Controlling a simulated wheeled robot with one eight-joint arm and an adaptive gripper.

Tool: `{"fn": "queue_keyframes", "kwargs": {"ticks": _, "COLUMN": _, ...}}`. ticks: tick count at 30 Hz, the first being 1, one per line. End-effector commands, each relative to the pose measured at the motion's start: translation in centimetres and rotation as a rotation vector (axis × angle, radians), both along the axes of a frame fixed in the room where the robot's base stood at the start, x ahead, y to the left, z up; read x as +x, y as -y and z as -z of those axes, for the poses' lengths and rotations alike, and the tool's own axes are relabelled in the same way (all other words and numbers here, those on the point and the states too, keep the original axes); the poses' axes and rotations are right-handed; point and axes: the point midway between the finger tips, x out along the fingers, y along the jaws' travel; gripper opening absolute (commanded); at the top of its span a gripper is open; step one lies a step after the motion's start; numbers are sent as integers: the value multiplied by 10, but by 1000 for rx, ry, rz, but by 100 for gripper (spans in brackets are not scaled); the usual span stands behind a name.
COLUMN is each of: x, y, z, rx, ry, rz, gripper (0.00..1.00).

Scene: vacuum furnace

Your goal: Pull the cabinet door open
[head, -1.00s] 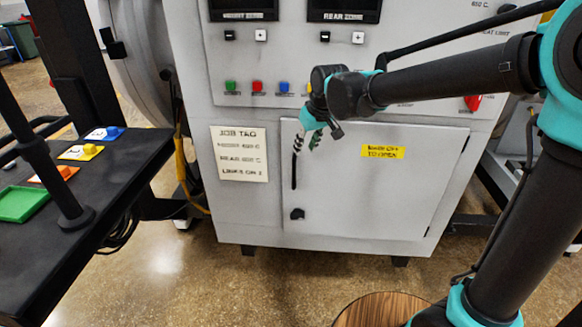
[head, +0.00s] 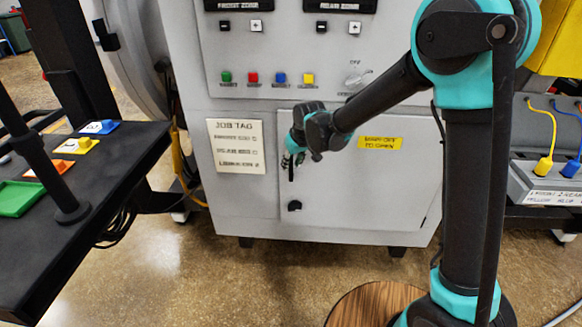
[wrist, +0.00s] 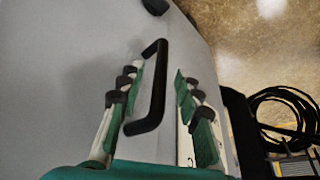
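The grey cabinet door (head: 350,195) is closed flush in the lower front of the furnace cabinet. It carries a yellow label (head: 380,143) and a small black latch (head: 294,206) low on its left side. My gripper (head: 291,160) is at the door's left edge, over the handle, which it largely hides in the head view. In the wrist view, the black bar handle (wrist: 157,90) stands between the two separated green-and-white fingers of my gripper (wrist: 157,78). The fingers are open, with a gap visible on both sides of the bar.
A job tag (head: 236,146) is on the panel left of the door. Buttons and a rotary knob (head: 358,77) are above it. A black table (head: 110,185) with coloured pieces stands at left. A round wooden top (head: 370,302) is in front. Open floor lies before the cabinet.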

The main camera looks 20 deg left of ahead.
Motion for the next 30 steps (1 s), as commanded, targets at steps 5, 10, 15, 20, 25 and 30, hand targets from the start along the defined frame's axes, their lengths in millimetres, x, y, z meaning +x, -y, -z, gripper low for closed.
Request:
{"fn": "queue_keyframes", "kwargs": {"ticks": 5, "x": 4, "y": -5, "z": 15, "rx": 0, "ry": 0, "rz": 0, "gripper": 34}}
{"fn": "queue_keyframes", "kwargs": {"ticks": 10, "x": 5, "y": -6, "z": 20, "rx": 0, "ry": 0, "rz": 0, "gripper": 34}}
{"fn": "queue_keyframes", "kwargs": {"ticks": 15, "x": 5, "y": -6, "z": 20, "rx": 0, "ry": 0, "rz": 0, "gripper": 34}}
{"fn": "queue_keyframes", "kwargs": {"ticks": 20, "x": 5, "y": -6, "z": 20, "rx": 0, "ry": 0, "rz": 0, "gripper": 22}}
{"fn": "queue_keyframes", "kwargs": {"ticks": 25, "x": 5, "y": -6, "z": 20, "rx": 0, "ry": 0, "rz": 0, "gripper": 1}}
{"fn": "queue_keyframes", "kwargs": {"ticks": 30, "x": 5, "y": -6, "z": 20, "rx": 0, "ry": 0, "rz": 0, "gripper": 0}}
